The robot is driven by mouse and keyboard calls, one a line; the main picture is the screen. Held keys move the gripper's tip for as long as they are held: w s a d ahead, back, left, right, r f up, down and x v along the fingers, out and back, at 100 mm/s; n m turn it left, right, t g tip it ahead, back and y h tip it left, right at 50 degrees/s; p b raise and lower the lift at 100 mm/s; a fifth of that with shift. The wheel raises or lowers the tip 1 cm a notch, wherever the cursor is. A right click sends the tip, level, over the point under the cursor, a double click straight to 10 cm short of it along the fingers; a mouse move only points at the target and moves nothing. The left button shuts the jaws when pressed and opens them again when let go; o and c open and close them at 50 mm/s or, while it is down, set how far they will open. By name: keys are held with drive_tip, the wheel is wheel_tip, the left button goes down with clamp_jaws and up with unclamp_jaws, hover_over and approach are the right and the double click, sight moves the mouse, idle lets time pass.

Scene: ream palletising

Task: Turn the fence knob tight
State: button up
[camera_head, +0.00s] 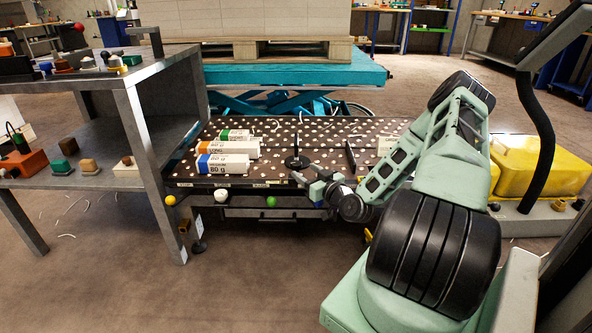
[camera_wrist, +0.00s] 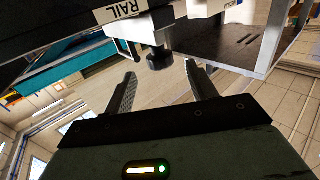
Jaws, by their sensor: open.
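The black fence knob (camera_wrist: 159,60) shows in the wrist view on a short stem under a pale block, beside a label reading RAIL (camera_wrist: 122,10). My gripper (camera_wrist: 161,84) is open, with one finger on each side of the knob's line. The knob appears just beyond the fingertips, and nothing is held between them. In the head view my gripper (camera_head: 307,178) is at the front edge of the dotted table (camera_head: 300,130). I cannot make out the knob in that view; my gripper and arm cover that part of the edge.
Several labelled ream packs (camera_head: 222,163) lie on the table's left, and a black post with a round base (camera_head: 297,160) stands mid-table. A grey bench (camera_head: 150,110) stands left, a yellow case (camera_head: 540,165) right.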

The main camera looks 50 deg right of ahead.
sight(299, 167)
drive_tip(key=b+x, duration=0.1)
drive_tip(key=x, duration=0.5)
drive_tip(key=c, duration=1)
